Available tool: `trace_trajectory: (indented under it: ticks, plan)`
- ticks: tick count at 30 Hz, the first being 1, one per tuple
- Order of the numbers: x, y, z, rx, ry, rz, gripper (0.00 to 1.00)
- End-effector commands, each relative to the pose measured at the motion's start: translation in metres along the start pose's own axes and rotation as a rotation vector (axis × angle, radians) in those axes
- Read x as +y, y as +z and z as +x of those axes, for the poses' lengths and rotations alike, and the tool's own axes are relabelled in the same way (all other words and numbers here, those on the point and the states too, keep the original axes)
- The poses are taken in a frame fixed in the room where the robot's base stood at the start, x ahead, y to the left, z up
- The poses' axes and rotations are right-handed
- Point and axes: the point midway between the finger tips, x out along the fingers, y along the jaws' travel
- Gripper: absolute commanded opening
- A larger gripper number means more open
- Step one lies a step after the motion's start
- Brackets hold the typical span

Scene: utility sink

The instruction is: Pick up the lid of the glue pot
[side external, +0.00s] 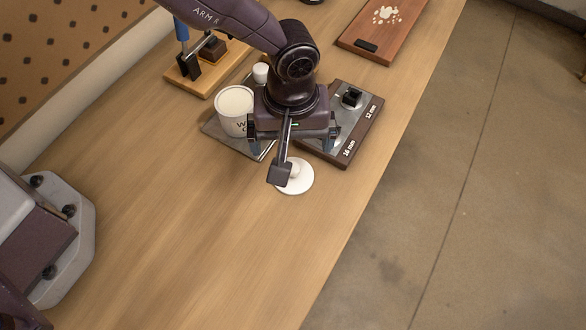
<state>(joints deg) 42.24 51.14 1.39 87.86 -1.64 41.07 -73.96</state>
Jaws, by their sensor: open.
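A round white lid (303,183) lies flat on the wooden bench, with a small raised knob near its middle. A dark part of my gripper covers some of its left side. A white pot (235,105) with dark lettering stands behind and left of the lid, on a grey plate; its lettering is partly hidden by my gripper. My gripper (292,149) points down just behind the lid in the picture. Its two fingers are spread apart and I see nothing between them. The gap between the fingertips and the lid in height is hard to judge.
A board marked 12 mm and 16 mm (364,128) lies right of my gripper. A small white container (260,71) stands behind the pot. A wooden stand with a blue-handled tool (182,30) is at the back left. The bench front is clear; its right edge drops to floor.

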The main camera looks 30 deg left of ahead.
Motion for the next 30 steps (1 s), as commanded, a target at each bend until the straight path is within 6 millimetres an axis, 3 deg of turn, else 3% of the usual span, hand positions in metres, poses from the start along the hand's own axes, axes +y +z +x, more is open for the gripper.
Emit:
trace_trajectory:
  ticks: [18,27,30]
  plan:
    - [0.001,0.006,0.072,-0.001,-0.001,0.001,1.00]
    - [0.002,0.006,0.077,0.000,0.002,0.002,1.00]
    - [0.002,0.006,0.077,0.000,0.001,0.002,0.79]
